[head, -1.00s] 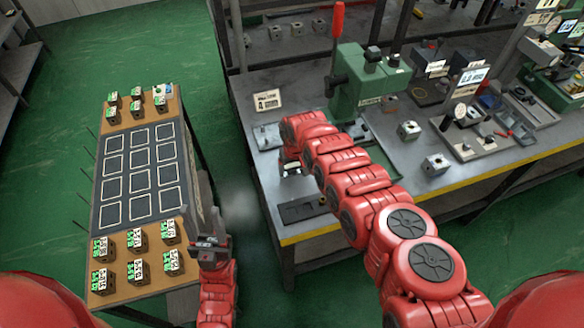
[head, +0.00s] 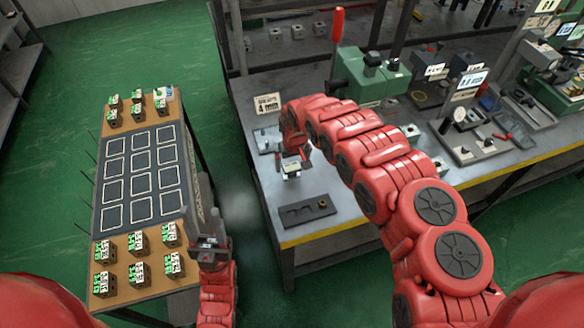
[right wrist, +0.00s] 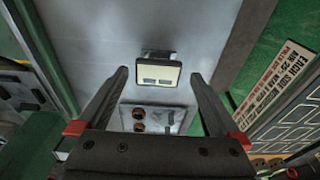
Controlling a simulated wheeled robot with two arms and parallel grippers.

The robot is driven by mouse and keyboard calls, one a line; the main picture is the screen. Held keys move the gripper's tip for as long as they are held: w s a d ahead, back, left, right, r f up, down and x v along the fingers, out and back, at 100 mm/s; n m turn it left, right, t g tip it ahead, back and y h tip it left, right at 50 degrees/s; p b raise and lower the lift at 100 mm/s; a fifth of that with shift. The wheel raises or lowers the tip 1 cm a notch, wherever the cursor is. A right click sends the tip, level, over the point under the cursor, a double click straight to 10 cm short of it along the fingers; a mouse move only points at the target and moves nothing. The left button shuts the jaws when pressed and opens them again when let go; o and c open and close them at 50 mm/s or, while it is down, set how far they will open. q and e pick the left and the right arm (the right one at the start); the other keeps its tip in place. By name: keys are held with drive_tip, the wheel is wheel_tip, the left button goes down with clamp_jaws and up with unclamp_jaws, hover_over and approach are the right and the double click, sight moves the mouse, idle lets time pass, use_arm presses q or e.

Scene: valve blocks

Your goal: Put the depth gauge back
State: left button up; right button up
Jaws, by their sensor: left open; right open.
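What looks like the depth gauge, a small block with a cream face and two dark marks, stands on the grey workbench (head: 240,92). It shows in the head view (head: 291,168) and the right wrist view (right wrist: 158,74). My right gripper (head: 293,157) is open over it. In the right wrist view, the gauge's face appears between the open fingertips (right wrist: 158,76), with a gap on each side. My left gripper (head: 209,240) is open and empty beside the left table.
A light plate (right wrist: 178,114) with two brown round spots lies near the gauge in the wrist view. A green press (head: 345,70) stands behind my right arm. Blocks with green labels (head: 138,240) stand on the left table (head: 165,283). Green floor separates the tables.

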wheel_tip(320, 180, up, 7)
drive_tip(key=s, duration=0.1)
drive_tip(key=shift+d+f, duration=0.15)
drive_tip(key=shift+d, duration=0.15)
idle(0.4)
